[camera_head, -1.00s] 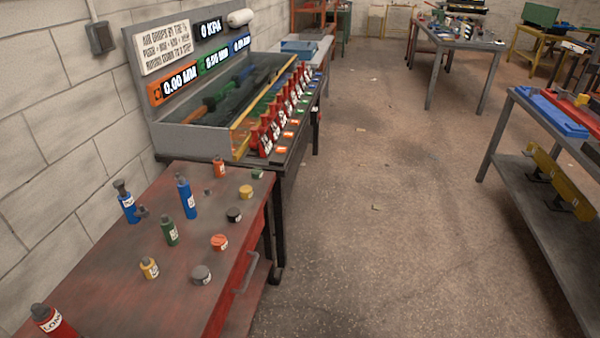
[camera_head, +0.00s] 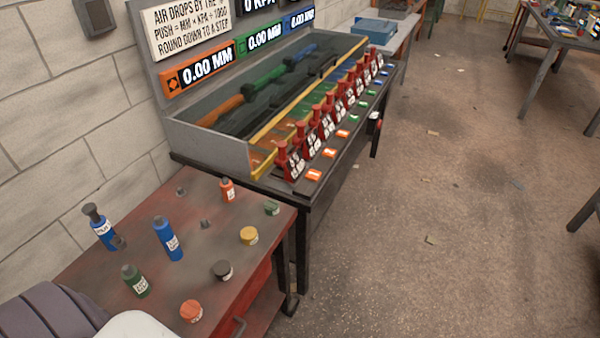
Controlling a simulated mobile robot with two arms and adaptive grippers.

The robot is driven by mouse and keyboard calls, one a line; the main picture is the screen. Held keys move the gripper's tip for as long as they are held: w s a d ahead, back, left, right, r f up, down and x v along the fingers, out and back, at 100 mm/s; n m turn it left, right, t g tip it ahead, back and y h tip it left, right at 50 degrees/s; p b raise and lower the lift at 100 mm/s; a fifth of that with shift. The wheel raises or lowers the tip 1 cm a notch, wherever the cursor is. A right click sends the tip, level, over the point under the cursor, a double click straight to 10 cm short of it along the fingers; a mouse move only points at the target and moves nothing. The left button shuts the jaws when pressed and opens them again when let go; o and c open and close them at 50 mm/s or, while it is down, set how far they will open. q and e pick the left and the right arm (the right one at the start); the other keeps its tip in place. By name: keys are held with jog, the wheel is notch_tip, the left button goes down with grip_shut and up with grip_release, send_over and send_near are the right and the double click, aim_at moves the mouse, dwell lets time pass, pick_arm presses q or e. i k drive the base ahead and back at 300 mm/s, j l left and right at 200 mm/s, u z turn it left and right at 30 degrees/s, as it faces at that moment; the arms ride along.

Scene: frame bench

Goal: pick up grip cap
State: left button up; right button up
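Several small bottles and low round caps stand on the red-topped bench (camera_head: 215,268) at the lower left. I cannot tell which is the grip cap. A dark ribbed part and a white part, seemingly of my own arm, cover the bench's near left corner. Neither gripper shows.
Open floor (camera_head: 450,230) lies to the right.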

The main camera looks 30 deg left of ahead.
aim_at(271, 208)
jog(key=i, duration=2.55)
jog(key=i+u, duration=0.2)
jog(key=u, duration=0.25)
jog(key=i+l+u, duration=0.1)
jog(key=u, duration=0.35)
jog(key=i+l+u, duration=0.15)
jog(key=u, duration=0.35)
jog(key=i+l+u, duration=0.2)
jog(key=u, duration=0.25)
